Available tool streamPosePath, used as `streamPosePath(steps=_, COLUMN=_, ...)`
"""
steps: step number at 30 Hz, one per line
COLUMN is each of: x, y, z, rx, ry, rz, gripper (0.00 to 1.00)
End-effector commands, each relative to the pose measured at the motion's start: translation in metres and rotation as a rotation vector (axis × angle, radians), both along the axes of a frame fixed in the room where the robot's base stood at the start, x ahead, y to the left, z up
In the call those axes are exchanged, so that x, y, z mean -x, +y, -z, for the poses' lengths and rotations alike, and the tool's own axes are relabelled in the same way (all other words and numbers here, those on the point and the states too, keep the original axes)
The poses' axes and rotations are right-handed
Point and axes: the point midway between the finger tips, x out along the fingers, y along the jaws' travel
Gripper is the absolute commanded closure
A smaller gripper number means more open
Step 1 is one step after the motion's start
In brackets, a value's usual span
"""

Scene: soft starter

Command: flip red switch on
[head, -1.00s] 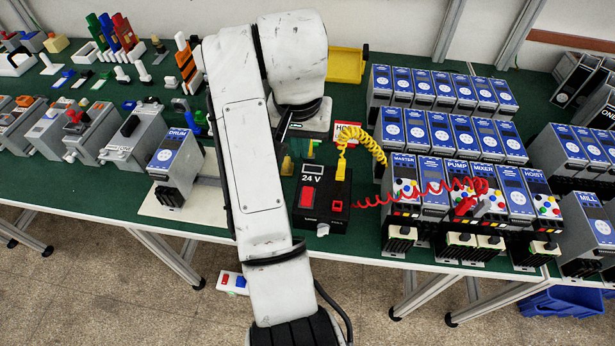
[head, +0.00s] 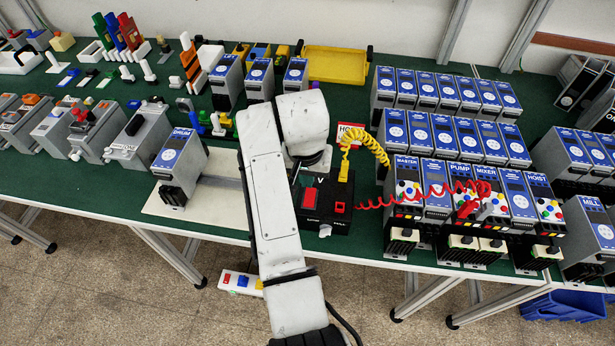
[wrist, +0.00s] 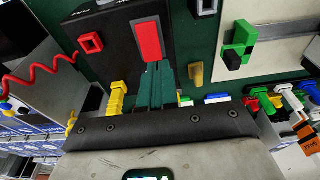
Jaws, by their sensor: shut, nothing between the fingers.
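The red switch (head: 309,198) is a flat red rectangle on top of a black box (head: 322,217) near the table's front. It also shows in the wrist view (wrist: 147,38), upper middle. My gripper (wrist: 154,66) is shut and empty, its dark green fingers pointing at the switch's lower end. I cannot tell whether the tips touch the switch or hover above it. In the head view my arm hides the gripper and covers part of the box's "24 V" label. A smaller red square socket (head: 339,207) sits right of the switch.
A coiled yellow cable (head: 368,146) and a coiled red cable (head: 400,198) run right of the box. Rows of blue-faced units stand to the right. A grey DRUM unit (head: 180,160) stands left on a white plate (head: 220,212). A yellow tray (head: 335,64) lies behind.

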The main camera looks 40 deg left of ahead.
Motion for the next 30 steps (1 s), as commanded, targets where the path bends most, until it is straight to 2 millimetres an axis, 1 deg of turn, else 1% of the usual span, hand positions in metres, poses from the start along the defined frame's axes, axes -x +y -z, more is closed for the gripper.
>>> streamPosePath(steps=3, x=-0.002, y=0.001, z=0.011, rx=0.001, ry=0.001, rz=0.0, gripper=1.0)
streamPosePath(steps=7, x=-0.003, y=0.001, z=0.016, rx=0.0, ry=0.0, rz=0.0, gripper=1.0)
streamPosePath(steps=17, x=-0.003, y=0.002, z=0.018, rx=-0.001, ry=-0.001, rz=0.0, gripper=1.0)
streamPosePath(steps=21, x=-0.006, y=0.003, z=0.027, rx=0.001, ry=0.0, rz=0.001, gripper=1.0)
streamPosePath(steps=22, x=-0.005, y=0.003, z=0.023, rx=0.001, ry=-0.001, rz=0.0, gripper=1.0)
streamPosePath(steps=30, x=-0.004, y=0.003, z=0.022, rx=0.001, ry=0.0, rz=0.0, gripper=1.0)
